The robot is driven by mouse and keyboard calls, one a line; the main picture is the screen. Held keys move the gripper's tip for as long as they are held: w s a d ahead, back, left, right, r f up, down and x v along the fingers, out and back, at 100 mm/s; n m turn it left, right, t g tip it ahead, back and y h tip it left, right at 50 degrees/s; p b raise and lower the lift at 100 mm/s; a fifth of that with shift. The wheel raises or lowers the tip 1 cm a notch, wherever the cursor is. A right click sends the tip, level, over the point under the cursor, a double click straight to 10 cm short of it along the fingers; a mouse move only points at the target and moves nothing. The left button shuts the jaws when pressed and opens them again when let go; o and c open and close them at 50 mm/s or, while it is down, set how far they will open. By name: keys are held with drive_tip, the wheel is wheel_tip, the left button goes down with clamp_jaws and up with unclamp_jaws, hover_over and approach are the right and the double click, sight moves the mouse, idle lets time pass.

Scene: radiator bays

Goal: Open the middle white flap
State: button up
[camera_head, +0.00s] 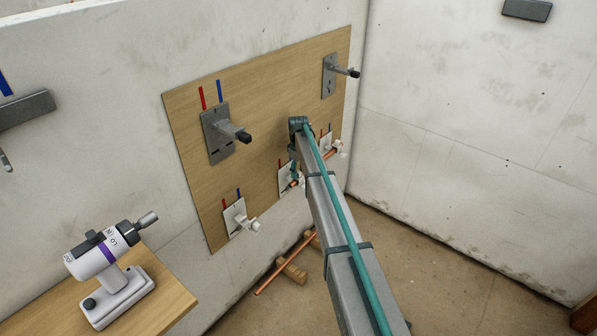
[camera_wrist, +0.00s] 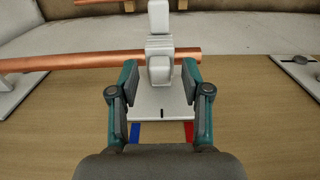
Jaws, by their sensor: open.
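The middle white holder (camera_wrist: 160,105) is fixed to the wooden board, with its plate, clamp block and a white flap-like piece (camera_wrist: 158,18) showing in the wrist view. I cannot tell for sure whether the flap is open or closed. A copper pipe (camera_wrist: 90,61) passes through the clamp block and ends just to its right. My gripper (camera_wrist: 160,72) is open, with one finger on each side of the clamp block; contact is not clear. In the head view the middle holder (camera_head: 286,180) is partly hidden behind my arm.
A left white holder (camera_head: 234,218) and a right one (camera_head: 326,142) flank the middle one on the wooden board (camera_head: 262,95). Grey brackets (camera_head: 217,134) stick out above. A loose copper pipe (camera_head: 284,266) lies low on wood blocks. A white-purple tool (camera_head: 105,255) stands on a table at left.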

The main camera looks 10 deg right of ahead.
drive_tip(key=shift+f, duration=0.1)
clamp_jaws()
drive_tip(key=shift+s, duration=0.1)
idle(0.3)
